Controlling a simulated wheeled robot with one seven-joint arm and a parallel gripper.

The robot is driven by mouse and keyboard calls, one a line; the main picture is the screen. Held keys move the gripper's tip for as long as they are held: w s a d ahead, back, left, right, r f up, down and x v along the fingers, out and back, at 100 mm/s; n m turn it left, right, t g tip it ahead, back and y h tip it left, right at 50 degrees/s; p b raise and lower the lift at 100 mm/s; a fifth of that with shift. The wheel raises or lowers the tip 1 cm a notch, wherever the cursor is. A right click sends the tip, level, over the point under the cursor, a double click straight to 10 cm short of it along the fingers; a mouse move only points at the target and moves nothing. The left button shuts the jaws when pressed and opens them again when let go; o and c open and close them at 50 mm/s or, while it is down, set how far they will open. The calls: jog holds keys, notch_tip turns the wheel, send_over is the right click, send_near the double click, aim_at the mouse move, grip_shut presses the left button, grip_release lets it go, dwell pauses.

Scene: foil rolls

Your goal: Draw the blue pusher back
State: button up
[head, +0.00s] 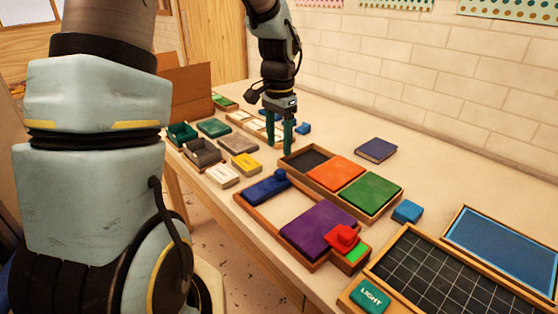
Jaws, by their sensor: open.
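The blue pusher (262,189), a dark blue block with a raised knob at its right end, lies at the far left end of a wooden tray (268,233) in the head view. A purple panel (317,229) fills the near part of that tray, with bare tray floor between it and the pusher. My gripper (280,139) points down, open and empty, above the table beyond the pusher. It is apart from the pusher. Whether its fingertips touch anything behind them is hard to tell.
A red knobbed block (343,238) sits at the tray's right corner by a green patch. A second tray holds black, orange (335,173) and green (371,192) panels. A black grid board (432,273) lies at right. Small boxes (203,152) crowd the left table edge.

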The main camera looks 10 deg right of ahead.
notch_tip(320, 180, up, 3)
jog(key=shift+r, duration=0.2)
jog(key=s+a+f+n, duration=0.1)
jog(key=s+a+n, duration=0.3)
jog(key=a, duration=0.6)
jog(key=s+a+f+n+t, duration=0.1)
jog(key=s+a+n, duration=0.4)
jog(key=a, duration=0.5)
jog(key=shift+f+n+t, duration=0.3)
jog(key=shift+f+n, duration=0.5)
jog(key=shift+n, duration=0.3)
